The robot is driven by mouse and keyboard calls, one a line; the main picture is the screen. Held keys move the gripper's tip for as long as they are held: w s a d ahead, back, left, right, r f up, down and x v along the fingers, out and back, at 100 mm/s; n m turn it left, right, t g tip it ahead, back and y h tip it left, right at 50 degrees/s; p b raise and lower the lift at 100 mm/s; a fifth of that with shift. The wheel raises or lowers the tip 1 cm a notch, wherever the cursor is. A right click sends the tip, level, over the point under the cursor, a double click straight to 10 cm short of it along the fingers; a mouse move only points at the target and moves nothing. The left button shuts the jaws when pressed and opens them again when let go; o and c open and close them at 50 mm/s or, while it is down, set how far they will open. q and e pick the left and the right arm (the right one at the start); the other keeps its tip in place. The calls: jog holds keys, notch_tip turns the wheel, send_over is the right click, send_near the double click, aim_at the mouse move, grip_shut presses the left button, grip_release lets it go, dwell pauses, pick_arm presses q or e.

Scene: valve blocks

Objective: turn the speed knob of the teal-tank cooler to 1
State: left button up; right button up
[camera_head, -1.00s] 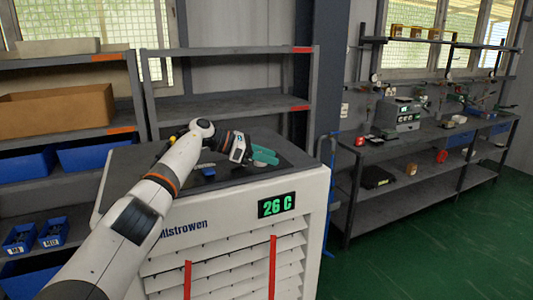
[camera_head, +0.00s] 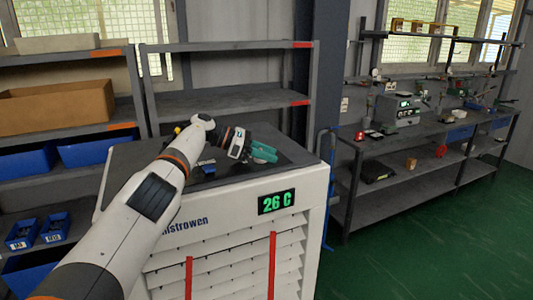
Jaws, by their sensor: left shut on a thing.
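The white cooler (camera_head: 228,250) stands in front of me with a dark top panel. Its front display (camera_head: 276,202) reads 26 C in green. My left arm reaches over the cooler from the left. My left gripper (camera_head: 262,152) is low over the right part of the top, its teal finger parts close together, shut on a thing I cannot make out. No knob or scale mark is readable; the gripper hides that part. A small blue part (camera_head: 207,168) sits on the top beside my wrist. No teal tank can be told for sure. My right gripper is out of view.
A grey shelf (camera_head: 230,103) stands behind the cooler. Shelves with a cardboard box (camera_head: 55,108) and blue bins (camera_head: 95,151) are at the left. A workbench (camera_head: 420,135) with instruments is at the right. The green floor (camera_head: 430,250) is clear at the front right.

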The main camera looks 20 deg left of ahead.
pick_arm(q)
jog(key=o, duration=1)
jog(key=shift+a, duration=0.1)
jog(key=p+v, duration=0.4)
jog(key=v, duration=0.6)
jog(key=shift+s+a+r, duration=0.15)
jog(key=shift+r, duration=0.15)
jog(key=shift+s+a+r+p, duration=0.15)
jog(key=shift+s+a+p, duration=0.2)
jog(key=shift+a, duration=0.2)
